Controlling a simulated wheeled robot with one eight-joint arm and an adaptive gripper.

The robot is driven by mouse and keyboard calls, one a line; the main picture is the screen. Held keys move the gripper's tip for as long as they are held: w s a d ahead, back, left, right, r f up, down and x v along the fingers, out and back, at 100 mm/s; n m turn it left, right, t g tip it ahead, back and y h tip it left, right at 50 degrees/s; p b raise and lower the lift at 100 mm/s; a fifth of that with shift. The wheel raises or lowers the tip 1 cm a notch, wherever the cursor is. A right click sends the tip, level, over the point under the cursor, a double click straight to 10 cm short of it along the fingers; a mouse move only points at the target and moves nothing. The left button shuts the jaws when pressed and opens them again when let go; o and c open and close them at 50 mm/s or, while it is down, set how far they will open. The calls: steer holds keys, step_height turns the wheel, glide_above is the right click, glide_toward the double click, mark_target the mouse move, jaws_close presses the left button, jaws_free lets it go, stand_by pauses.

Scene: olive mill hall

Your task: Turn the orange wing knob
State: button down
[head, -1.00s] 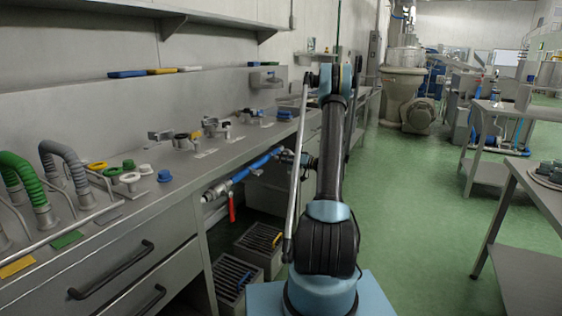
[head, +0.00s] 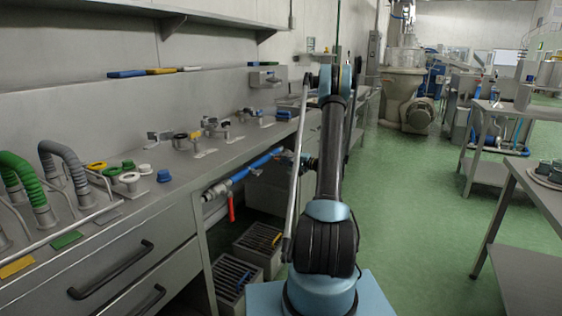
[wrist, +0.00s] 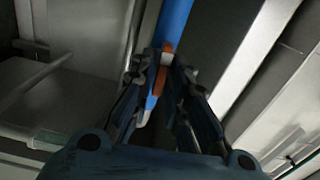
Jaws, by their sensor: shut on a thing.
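The orange wing knob (wrist: 158,80) shows in the wrist view as a small orange piece, with a pale part beside it, against a blue pipe (wrist: 170,25). My gripper (wrist: 166,62) is shut on the knob, with one dark finger on each side. The knob cannot be made out there.
A red lever handle (head: 231,206) hangs from the pipe's left fitting. The grey bench (head: 160,195) above carries several clamps and coloured caps. Slatted crates (head: 236,275) stand below. A side table (head: 520,185) stands at the right, with open green floor between.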

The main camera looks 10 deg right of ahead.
steer(key=shift+d+f+m, duration=0.1)
steer(key=shift+m, duration=0.4)
steer(key=c, duration=1.7)
jaws_free()
steer(key=shift+f, duration=0.1)
steer(key=v, duration=1.2)
